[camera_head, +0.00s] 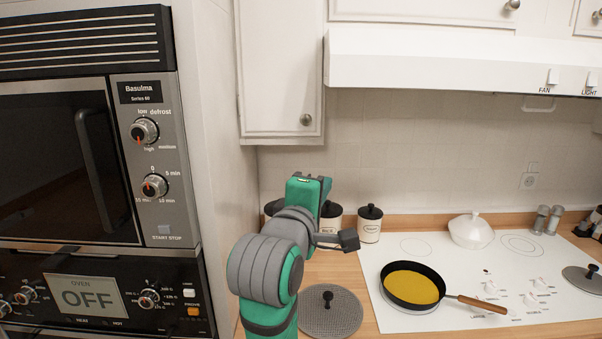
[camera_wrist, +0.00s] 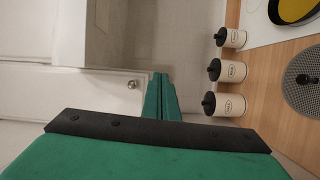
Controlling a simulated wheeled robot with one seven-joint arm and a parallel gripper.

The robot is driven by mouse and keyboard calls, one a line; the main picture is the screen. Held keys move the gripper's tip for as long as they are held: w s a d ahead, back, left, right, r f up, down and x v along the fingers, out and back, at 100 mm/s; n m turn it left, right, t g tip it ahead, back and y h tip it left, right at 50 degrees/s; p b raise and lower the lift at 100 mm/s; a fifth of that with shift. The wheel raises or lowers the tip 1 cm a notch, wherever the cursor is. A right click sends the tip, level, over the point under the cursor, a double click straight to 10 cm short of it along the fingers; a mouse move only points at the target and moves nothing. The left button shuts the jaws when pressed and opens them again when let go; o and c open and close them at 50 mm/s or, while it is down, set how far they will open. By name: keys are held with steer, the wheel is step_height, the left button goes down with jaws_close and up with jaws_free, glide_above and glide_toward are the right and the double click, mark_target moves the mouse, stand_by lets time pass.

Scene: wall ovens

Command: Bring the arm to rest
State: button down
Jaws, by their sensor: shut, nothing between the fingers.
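My arm (camera_head: 268,268) rises, bent, in the lower middle of the head view, in front of the counter. Its green end stands near the back wall, in front of the canisters. My gripper (camera_wrist: 161,80) shows in the wrist view as narrow green fingers, close together, with nothing between them. They point toward the tiled wall and the white cabinet side. In the head view the fingers are not clearly made out.
A wall oven (camera_head: 85,290) and microwave (camera_head: 60,150) stand left. Canisters (camera_head: 370,224) line the wall. A splatter screen (camera_head: 345,315) lies on the wooden counter. A pan (camera_head: 410,303) sits on the white cooktop (camera_head: 460,272). A cabinet (camera_head: 280,70) and range hood (camera_head: 440,65) hang above.

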step_height(320, 180, down, 22)
steer(key=a+r+m+y, duration=0.1)
steer(key=y, duration=0.1)
steer(key=s+a+f+m+y, duration=0.1)
steer(key=s+f, duration=0.4)
steer(key=f, duration=0.3)
steer(key=s+a+f+m+y, duration=0.1)
steer(key=s+f+m, duration=0.1)
steer(key=s+f, duration=0.45)
steer(key=s+f+m+y, duration=0.1)
steer(key=s+f, duration=0.3)
steer(key=f, duration=0.6)
steer(key=s+f+m, duration=0.2)
steer(key=s+m, duration=0.2)
steer(key=s, duration=1.1)
steer(key=s+a+f+m+g, duration=0.1)
steer(key=s+f+m, duration=0.2)
steer(key=s, duration=1.3)
steer(key=shift+f+m+y, duration=0.2)
steer(key=shift+m+y, duration=0.1)
steer(key=shift+m, duration=0.5)
